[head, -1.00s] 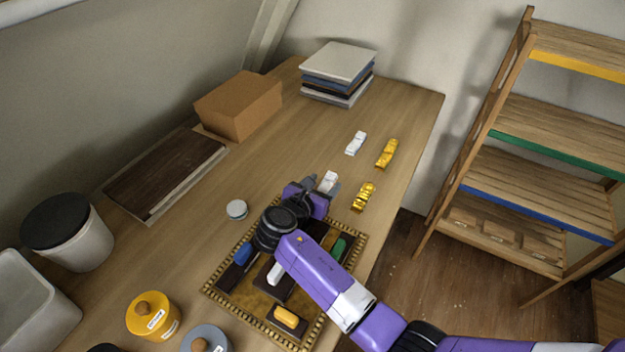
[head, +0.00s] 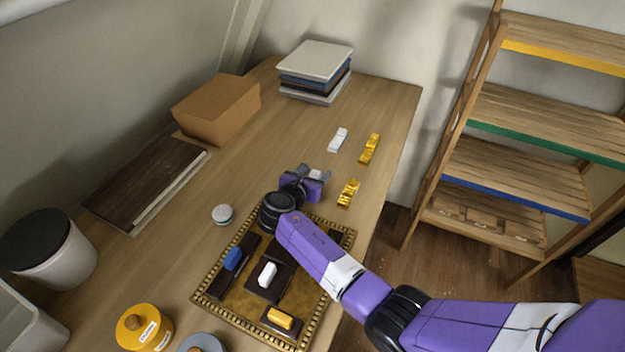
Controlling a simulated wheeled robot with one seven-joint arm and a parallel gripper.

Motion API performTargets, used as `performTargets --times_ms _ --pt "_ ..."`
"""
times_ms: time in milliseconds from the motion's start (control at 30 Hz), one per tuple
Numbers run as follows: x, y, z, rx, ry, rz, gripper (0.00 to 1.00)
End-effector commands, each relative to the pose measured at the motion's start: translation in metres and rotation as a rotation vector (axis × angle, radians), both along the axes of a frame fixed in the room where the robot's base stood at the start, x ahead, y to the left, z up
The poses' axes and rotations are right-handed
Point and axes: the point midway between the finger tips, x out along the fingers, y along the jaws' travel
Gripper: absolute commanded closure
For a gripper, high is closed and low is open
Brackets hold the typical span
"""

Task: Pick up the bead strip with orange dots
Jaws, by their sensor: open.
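Small bead strips lie on the wooden table. A white strip (head: 338,140) and a yellow strip (head: 369,149) lie farther back, and another yellow strip (head: 347,194) lies right of my gripper. A further white strip is mostly hidden by my gripper. Dots are too small to make out, so I cannot tell which strip has orange ones. My gripper (head: 317,173) is open, low over the table at the mostly hidden white strip. Whether the fingers straddle or touch that strip is unclear.
A gold-rimmed tray (head: 217,302) holds dark blocks with blue, white and yellow pieces under my arm. A cardboard box (head: 217,108), a book stack (head: 316,70), a small round tin (head: 223,214) and a yellow jar (head: 143,328) stand around. A shelf (head: 520,150) is at right.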

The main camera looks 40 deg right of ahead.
Motion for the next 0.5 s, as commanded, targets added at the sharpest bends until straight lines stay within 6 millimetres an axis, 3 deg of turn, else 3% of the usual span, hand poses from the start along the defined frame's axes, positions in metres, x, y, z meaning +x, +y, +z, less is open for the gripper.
performTargets --times_ms 233,500 --pt "0.0003 -0.0008 -0.0007 0.000 0.001 0.000 0.46" --pt "0.0003 -0.0006 -0.0007 0.000 0.001 0.000 0.99"
